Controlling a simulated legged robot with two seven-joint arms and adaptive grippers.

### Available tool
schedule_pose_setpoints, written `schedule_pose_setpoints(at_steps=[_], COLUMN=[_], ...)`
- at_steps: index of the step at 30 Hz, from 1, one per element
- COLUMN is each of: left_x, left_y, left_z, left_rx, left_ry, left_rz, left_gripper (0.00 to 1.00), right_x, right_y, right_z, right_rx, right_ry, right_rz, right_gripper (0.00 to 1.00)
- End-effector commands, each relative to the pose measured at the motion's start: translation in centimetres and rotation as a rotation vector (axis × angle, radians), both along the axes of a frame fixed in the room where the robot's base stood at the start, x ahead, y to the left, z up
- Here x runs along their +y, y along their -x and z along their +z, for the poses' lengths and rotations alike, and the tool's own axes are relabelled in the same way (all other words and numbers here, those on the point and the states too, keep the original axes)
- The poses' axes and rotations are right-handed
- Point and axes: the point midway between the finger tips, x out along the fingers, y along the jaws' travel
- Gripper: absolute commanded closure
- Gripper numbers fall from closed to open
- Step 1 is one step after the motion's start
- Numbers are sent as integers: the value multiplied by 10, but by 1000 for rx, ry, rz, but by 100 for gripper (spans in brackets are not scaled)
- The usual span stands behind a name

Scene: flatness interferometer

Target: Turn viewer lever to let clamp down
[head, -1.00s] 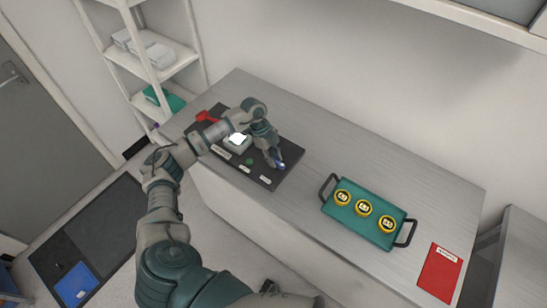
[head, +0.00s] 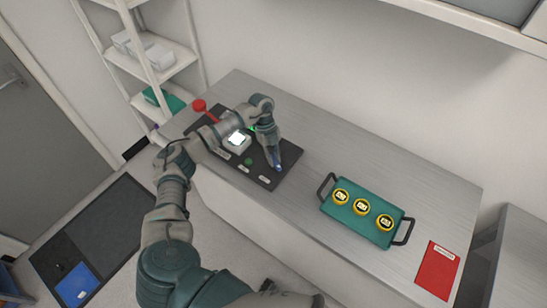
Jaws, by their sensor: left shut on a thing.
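The viewer (head: 238,139) is a small pale block with a bright white top on a black panel (head: 214,148) at the left of the bench. My left gripper (head: 278,164) points down over the panel's right part. It is shut on a small bluish piece, which I take for the viewer lever; the fingers hide most of it. A red round-headed part (head: 199,105) with a thin red stem stands out at the panel's back left. I cannot tell whether it is the clamp. My right gripper is out of view.
A teal tray (head: 338,214) with dark handles holds three yellow-rimmed round pieces (head: 341,196) on the bench. A red labelled pad (head: 437,270) lies at the right. The bench between panel and tray is clear. A green button (head: 248,161) is on the panel.

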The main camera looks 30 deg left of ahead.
Motion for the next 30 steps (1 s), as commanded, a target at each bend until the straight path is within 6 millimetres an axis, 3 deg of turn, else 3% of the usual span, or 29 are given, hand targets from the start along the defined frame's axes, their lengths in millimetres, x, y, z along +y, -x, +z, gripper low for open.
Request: schedule_pose_setpoints(at_steps=[30], left_x=[-7], left_y=[-10], left_z=[3], left_rx=[-12], left_ry=[-5], left_rz=[-916], left_gripper=[100], right_x=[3], right_y=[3], right_z=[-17], right_rx=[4], right_ry=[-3], right_rz=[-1], right_gripper=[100])
